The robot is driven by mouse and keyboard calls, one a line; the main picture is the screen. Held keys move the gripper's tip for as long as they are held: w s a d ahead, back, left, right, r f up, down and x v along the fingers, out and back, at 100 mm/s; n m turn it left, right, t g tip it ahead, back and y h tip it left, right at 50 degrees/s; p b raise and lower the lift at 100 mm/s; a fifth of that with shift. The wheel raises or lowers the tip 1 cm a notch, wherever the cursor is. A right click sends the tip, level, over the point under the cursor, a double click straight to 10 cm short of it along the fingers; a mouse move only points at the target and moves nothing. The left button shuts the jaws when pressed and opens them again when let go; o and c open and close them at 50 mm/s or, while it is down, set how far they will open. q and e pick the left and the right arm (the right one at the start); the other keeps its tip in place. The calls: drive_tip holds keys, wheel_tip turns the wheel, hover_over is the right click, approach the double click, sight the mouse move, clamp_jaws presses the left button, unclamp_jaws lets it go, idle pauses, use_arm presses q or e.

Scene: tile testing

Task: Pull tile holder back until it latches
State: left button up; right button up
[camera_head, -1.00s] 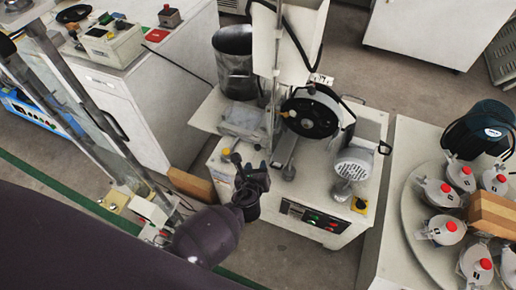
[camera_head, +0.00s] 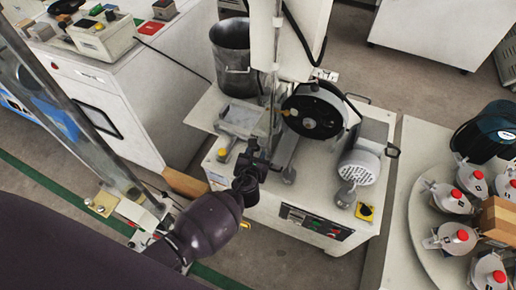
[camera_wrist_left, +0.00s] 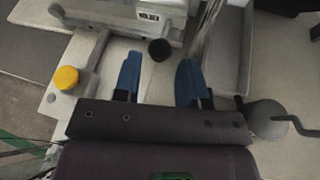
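The machine with the black wheel (camera_head: 314,112) stands in the middle of the head view. My left gripper (camera_head: 256,160) reaches its left front side, below the grey metal box on the side tray (camera_head: 205,110). In the left wrist view the two blue fingertips (camera_wrist_left: 158,80) are apart. A round black knob (camera_wrist_left: 159,50) shows between and just beyond them, beside a white block with a label (camera_wrist_left: 150,14). No contact with the knob is visible. I cannot clearly tell which part is the tile holder; my gripper hides some of this area. My right gripper is not in view.
A yellow knob (camera_wrist_left: 66,78) sits left of the fingers. A metal bucket (camera_head: 231,60) stands behind the tray. A round plate (camera_head: 428,238) with several red-capped jars is on the right table. A grey perforated disc (camera_head: 361,168) is at the machine's right.

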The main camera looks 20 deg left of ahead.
use_arm(q)
drive_tip(key=shift+w+a+f+b, duration=0.2)
drive_tip(key=shift+w+f+b, duration=0.15)
drive_tip(key=shift+w+f, duration=0.4)
drive_tip(key=shift+w+a+r, duration=0.1)
drive_tip(key=shift+w, duration=0.45)
drive_tip(key=shift+w+r, duration=0.1)
drive_tip(key=shift+w, duration=0.05)
clamp_jaws()
